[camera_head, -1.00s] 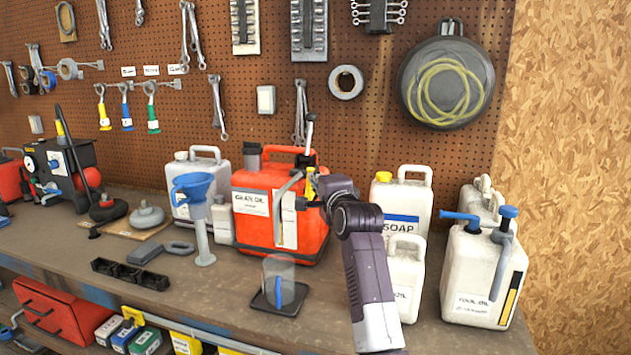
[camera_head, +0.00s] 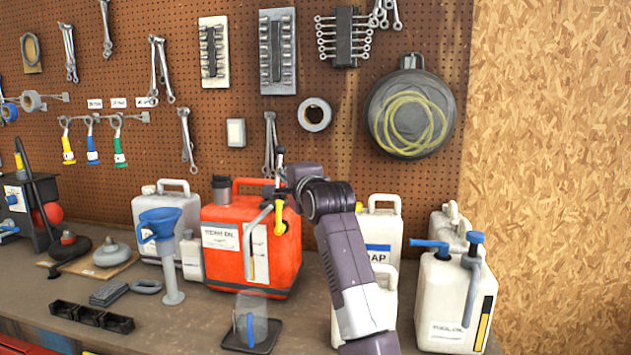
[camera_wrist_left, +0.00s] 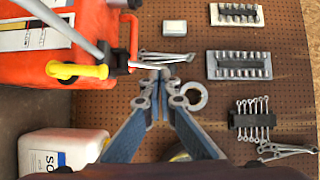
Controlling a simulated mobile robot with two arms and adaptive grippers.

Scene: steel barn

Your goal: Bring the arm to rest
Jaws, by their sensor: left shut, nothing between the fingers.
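My left arm rises from the bottom of the head view over the white soap jug (camera_head: 379,229). My left gripper (camera_head: 281,172) is at the orange-red gear oil can (camera_head: 222,262), near its top and handle, partly hidden by the wrist. In the left wrist view the blue-grey fingers (camera_wrist_left: 160,75) converge and are shut with nothing between them. The orange can (camera_wrist_left: 45,70) is at upper left in that view, with its yellow spout (camera_wrist_left: 77,70) near the fingers. I cannot tell whether the gripper touches the can. My right gripper is not in view.
A white jug with a blue spout (camera_head: 452,305) stands right of my arm. Behind is a pegboard (camera_head: 345,160) with hanging wrenches and a round pan (camera_head: 412,105).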

